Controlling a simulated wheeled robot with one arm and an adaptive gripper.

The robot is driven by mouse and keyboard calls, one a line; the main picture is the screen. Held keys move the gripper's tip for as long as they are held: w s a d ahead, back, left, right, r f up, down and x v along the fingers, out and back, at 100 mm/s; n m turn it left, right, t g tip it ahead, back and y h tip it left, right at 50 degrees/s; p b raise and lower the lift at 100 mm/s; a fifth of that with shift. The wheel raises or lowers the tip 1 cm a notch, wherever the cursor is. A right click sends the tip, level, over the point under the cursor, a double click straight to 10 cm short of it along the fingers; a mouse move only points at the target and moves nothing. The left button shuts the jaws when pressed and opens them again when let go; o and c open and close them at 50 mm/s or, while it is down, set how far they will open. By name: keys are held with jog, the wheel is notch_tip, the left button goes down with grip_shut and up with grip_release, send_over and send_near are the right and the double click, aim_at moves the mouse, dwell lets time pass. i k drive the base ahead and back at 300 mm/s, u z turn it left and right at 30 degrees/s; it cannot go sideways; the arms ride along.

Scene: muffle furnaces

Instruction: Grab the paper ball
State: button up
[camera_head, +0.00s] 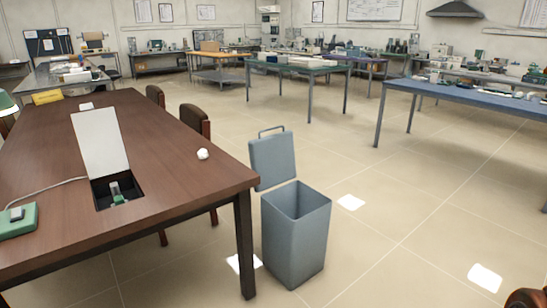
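A small white crumpled paper ball (203,154) lies on the brown wooden table (165,205), near its right edge and back from the front right corner. Nothing touches it. My gripper does not show in this view.
A blue-grey bin (295,235) with its lid (272,160) raised stands beside the table's right corner. An opened flap (100,142) stands over a table recess, left of the ball. Chairs (196,125) line the far side. White sheets (351,202) lie on the otherwise clear floor at right.

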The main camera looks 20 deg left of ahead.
aim_at(203, 154)
jog(key=i, duration=1.8)
jog(key=u, duration=1.5)
jog(key=i, duration=0.95)
jog(key=u, duration=1.4)
jog(key=i, duration=0.3)
jog(key=u, duration=0.25)
